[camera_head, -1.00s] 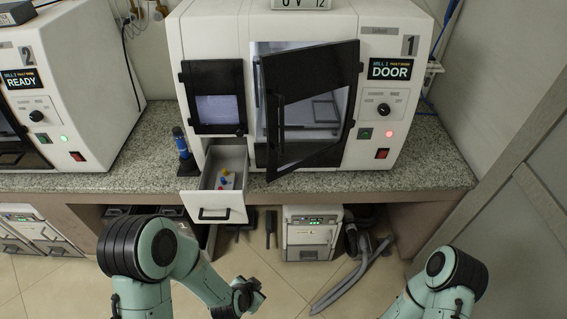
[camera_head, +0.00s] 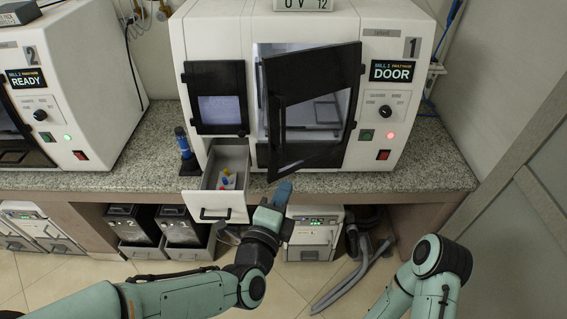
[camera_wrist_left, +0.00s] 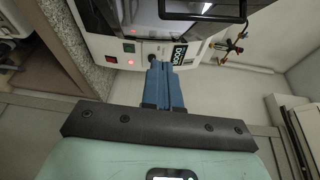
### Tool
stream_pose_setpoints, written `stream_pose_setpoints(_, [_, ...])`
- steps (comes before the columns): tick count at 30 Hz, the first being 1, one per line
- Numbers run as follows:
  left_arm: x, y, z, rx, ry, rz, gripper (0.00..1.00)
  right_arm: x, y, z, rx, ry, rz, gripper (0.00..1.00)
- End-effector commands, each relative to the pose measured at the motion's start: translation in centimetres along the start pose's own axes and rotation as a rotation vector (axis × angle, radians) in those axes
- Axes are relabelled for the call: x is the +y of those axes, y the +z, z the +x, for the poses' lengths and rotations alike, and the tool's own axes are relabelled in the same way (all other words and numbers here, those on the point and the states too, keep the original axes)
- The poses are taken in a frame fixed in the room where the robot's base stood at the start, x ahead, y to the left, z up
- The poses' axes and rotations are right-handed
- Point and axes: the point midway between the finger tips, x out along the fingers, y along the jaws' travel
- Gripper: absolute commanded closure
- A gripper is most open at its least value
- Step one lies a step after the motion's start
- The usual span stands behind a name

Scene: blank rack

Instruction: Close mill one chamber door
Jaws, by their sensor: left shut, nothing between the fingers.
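Mill one (camera_head: 385,70) is the white machine with a "1" label and a "DOOR" display. Its black-framed chamber door (camera_head: 312,105) stands ajar, swung out toward me, and the lit chamber shows behind it. My left gripper (camera_head: 281,192) is just below the door's lower edge, in front of the counter edge and right of the drawer. Its blue fingers are shut and empty; they also show in the left wrist view (camera_wrist_left: 163,85). I cannot tell if they touch the door. My right arm shows at the lower right, but its gripper is out of view.
An open white drawer (camera_head: 217,206) with small coloured items juts out left of my left gripper. Mill two (camera_head: 85,90) is at the left. A white box unit (camera_head: 312,240) sits under the counter.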

Motion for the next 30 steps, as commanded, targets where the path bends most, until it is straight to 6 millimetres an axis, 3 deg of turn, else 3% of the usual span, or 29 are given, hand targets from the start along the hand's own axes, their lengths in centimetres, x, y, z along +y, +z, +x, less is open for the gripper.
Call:
stream_pose_setpoints(6, [0.2,0.0,4.9,-0.001,0.004,0.005,1.0,0.0,0.0,0.0,0.0,0.0,0.0,1.0])
stream_pose_setpoints(12, [0.1,1.8,7.4,-0.002,0.003,0.001,1.0,-0.3,-0.3,-0.5,0.004,-0.001,-0.001,1.0])
stream_pose_setpoints(18, [0.2,2.7,8.3,0.002,0.003,-0.001,1.0,-0.4,-0.4,-0.8,0.006,-0.002,-0.002,1.0])
stream_pose_setpoints(30, [0.2,2.8,8.4,0.003,0.004,-0.002,1.0,-0.4,-0.4,-0.7,0.006,-0.002,-0.002,1.0])
